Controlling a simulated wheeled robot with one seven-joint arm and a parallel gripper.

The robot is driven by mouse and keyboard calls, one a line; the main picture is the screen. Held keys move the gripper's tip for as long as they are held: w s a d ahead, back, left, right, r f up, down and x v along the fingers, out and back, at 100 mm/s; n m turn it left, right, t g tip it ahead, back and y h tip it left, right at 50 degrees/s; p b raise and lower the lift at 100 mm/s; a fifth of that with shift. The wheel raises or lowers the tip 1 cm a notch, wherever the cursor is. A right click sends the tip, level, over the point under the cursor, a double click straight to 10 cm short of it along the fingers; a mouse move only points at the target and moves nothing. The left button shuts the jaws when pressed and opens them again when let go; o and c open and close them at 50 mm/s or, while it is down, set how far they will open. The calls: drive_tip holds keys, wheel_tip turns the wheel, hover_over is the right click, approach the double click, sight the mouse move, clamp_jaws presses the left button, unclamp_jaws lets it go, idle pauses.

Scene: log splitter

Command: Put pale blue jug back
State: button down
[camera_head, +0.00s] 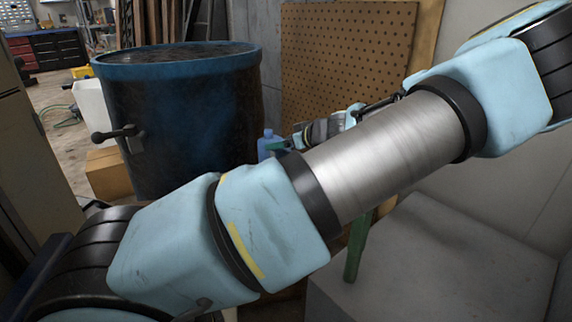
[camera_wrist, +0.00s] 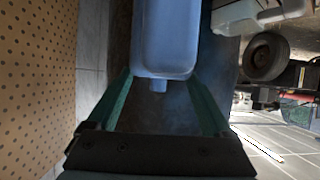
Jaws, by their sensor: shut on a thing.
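The pale blue jug (camera_wrist: 165,38) is between the two green fingers of my gripper (camera_wrist: 161,82) in the wrist view, with its narrow neck pointing toward the palm. The fingers touch its sides near the shoulder, and the gripper is shut on it. The far end of the jug is cut off by the top of that view. In the head view the jug (camera_head: 267,141) shows small and upright beside the dark blue barrel, and my gripper (camera_head: 276,146) comes in from the right. My forearm hides much of what lies below it.
A large dark blue barrel (camera_head: 185,120) with a tap stands left of the jug. A cardboard box (camera_head: 107,172) and a white container (camera_head: 92,104) are behind it at left. A brown pegboard (camera_head: 345,65) stands behind. A grey surface (camera_head: 430,265) at lower right looks bare.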

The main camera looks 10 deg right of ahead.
drive_tip(key=shift+d+f+b, duration=0.45)
drive_tip(key=shift+d+b, duration=0.05)
drive_tip(key=shift+f+b, duration=1.65)
drive_tip(key=shift+f, duration=1.55)
drive_tip(key=shift+f+b, duration=0.65)
drive_tip(key=shift+b, duration=0.05)
unclamp_jaws()
